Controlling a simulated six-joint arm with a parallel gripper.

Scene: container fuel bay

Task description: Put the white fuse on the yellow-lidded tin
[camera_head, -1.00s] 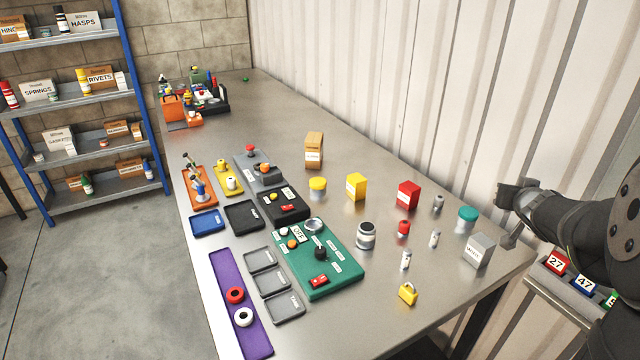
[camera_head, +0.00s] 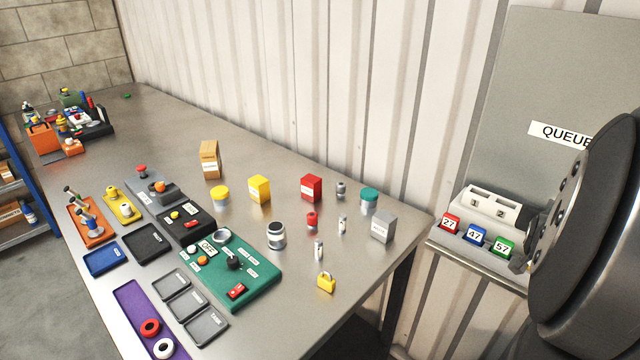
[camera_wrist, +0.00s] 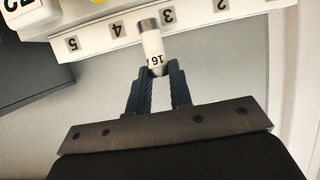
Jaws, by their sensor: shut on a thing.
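My gripper (camera_wrist: 157,72) is shut on a white fuse (camera_wrist: 152,46) with a metal cap and a "16" marking. The fuse points away from the gripper, in front of a white numbered strip (camera_wrist: 103,36); I cannot tell whether it touches it. In the head view my dark wrist fills the right edge and hides the fuse and fingertips. The yellow-lidded tin (camera_head: 220,197) stands upright on the steel bench, left of the yellow box, with nothing on its lid.
Two small white cylinders (camera_head: 319,250) (camera_head: 342,225), a black-lidded jar (camera_head: 276,236), a teal-lidded tin (camera_head: 369,200) and a grey box (camera_head: 383,227) stand on the bench (camera_head: 330,158). A queue shelf (camera_head: 480,252) with numbered blocks is beside my wrist.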

